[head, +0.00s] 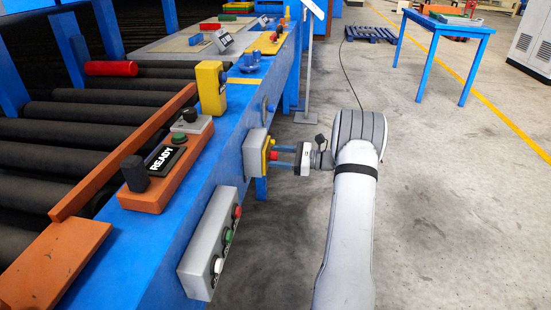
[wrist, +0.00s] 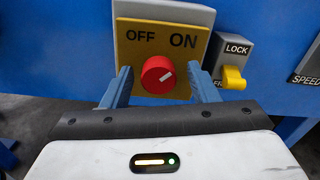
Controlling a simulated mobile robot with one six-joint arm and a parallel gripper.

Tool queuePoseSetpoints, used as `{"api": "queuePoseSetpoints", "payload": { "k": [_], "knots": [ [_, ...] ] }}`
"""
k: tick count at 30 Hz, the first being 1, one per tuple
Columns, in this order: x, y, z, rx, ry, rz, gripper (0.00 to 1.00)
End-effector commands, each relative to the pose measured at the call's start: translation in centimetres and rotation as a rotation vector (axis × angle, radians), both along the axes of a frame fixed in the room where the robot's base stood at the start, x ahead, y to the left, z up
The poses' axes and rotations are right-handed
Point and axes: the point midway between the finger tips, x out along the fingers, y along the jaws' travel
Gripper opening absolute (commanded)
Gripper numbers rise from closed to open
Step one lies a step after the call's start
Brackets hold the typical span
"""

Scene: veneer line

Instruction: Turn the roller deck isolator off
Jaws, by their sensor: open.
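The roller deck isolator is a red rotary knob (wrist: 158,75) on a yellow plate (wrist: 135,52) marked OFF at left and ON at right. Its white mark points up and right, toward ON. In the head view the yellow plate (head: 266,154) sits on a grey box on the blue deck side. My gripper (head: 277,157) is open in front of it. In the wrist view my gripper (wrist: 160,70) has one blue finger on each side of the knob, with a gap on both sides. How deep the fingertips reach around the knob is unclear.
Right of the plate is a grey LOCK box with a yellow lever (wrist: 232,77), close to my right finger. A SPEED panel (wrist: 309,65) lies farther right. A grey button box (head: 211,243) is on the nearer deck side. The floor at right is clear up to a blue table (head: 450,27).

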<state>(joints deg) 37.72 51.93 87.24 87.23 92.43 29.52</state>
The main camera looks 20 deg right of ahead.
Motion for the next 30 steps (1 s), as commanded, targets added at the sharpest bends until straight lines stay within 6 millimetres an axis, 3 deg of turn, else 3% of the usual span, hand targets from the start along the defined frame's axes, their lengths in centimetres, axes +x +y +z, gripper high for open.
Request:
{"api": "queuePoseSetpoints", "payload": {
  "k": [16,17,20,30],
  "knots": [
    [0.0,-0.1,0.0,-0.001,0.0,-0.002,0.11],
    [-0.1,2.2,0.2,0.0,0.002,0.004,0.09],
    [0.1,0.7,0.0,-0.003,-0.003,0.003,0.09],
    [0.0,0.1,-0.1,-0.064,-0.094,0.003,0.09]
  ]
}}
